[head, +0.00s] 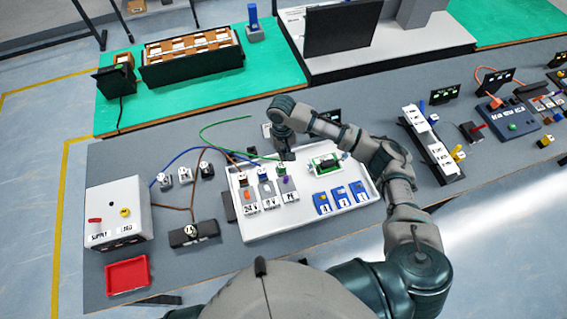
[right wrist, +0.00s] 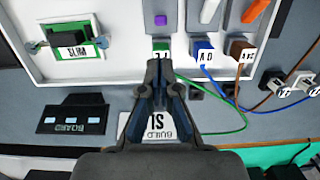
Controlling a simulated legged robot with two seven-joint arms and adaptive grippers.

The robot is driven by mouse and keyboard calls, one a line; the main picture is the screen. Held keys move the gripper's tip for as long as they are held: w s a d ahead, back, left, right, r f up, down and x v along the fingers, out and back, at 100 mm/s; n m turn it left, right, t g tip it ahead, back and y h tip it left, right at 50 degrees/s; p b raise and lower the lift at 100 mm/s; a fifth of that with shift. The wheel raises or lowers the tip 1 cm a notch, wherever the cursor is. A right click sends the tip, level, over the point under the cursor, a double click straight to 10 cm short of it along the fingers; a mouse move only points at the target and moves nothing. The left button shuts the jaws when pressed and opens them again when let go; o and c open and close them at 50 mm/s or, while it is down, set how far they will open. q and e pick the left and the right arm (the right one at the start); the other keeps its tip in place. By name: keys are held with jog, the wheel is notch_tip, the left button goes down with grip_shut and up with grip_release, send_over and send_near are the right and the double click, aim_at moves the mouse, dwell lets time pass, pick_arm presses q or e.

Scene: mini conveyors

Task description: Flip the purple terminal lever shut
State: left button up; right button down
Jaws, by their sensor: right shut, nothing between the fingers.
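In the right wrist view the purple lever (right wrist: 160,18) shows as a small block beyond a green wire plug (right wrist: 160,47). I cannot tell its exact tilt. My right gripper (head: 286,156) is at the back edge of the tray, behind the purple terminal. In the right wrist view my right gripper (right wrist: 161,86) is shut and empty, with its tips just short of the green plug and apart from the lever. My left gripper is out of view.
Two neighbouring terminals carry an orange lever (head: 247,195) and a grey-white one. Green, blue and brown wires run behind the tray. A green board (head: 325,164) and several blue blocks (head: 339,196) lie in the tray. A supply box (head: 117,212) and red bin (head: 128,275) stand left.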

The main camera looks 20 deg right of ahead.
aim_at(286, 180)
jog(key=f, duration=0.5)
jog(key=s+f, duration=0.1)
jog(key=f, duration=0.2)
jog(key=shift+a+f, duration=0.1)
jog(key=shift+f, duration=0.6)
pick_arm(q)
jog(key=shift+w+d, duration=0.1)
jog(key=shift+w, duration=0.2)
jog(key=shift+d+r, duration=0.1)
